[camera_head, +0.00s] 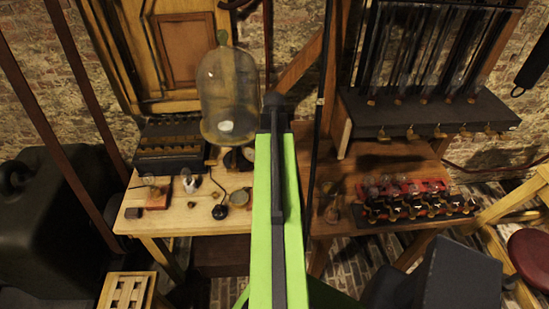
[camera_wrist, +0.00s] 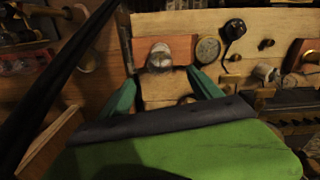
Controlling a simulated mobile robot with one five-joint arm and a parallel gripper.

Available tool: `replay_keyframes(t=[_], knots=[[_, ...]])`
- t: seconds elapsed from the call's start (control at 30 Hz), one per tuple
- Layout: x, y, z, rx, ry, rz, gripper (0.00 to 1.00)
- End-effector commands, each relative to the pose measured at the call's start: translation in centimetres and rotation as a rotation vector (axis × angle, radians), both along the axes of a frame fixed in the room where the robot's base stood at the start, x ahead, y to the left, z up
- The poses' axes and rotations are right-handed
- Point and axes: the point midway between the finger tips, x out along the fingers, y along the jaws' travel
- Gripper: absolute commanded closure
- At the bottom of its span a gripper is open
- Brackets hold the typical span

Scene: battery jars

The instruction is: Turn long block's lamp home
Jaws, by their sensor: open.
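A red-brown block (camera_head: 158,198) with a clear bulb (camera_head: 149,180) stands on the left of the wooden bench; it also shows at the right edge of the wrist view (camera_wrist: 296,52). A second small lamp (camera_head: 187,181) stands just right of it, also in the wrist view (camera_wrist: 265,71). I cannot tell for certain which is the long block's lamp. My gripper (camera_wrist: 163,86) is open, its two teal fingers apart. A pale glass-topped round piece (camera_wrist: 160,58) shows just beyond and between the fingertips; contact cannot be told. In the head view my arm hides the gripper.
A large glass bell jar (camera_head: 229,90) stands behind. A round dial (camera_head: 239,197) and a black knob (camera_head: 220,212) lie near the bench front. A dark ribbed rack (camera_head: 170,145) is at back left; a red rack of small jars (camera_head: 410,200) is at right.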

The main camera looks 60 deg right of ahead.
Motion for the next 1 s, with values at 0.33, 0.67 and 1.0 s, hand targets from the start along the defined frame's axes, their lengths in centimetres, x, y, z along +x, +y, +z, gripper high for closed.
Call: replay_keyframes(t=[0.33,0.67,1.0], knots=[[0.0,0.0,8.8,0.000,0.000,-0.001,0.26],[0.0,0.1,9.8,0.000,0.000,-0.001,0.26],[6.1,4.4,6.3,0.001,-0.001,0.128,0.26]])
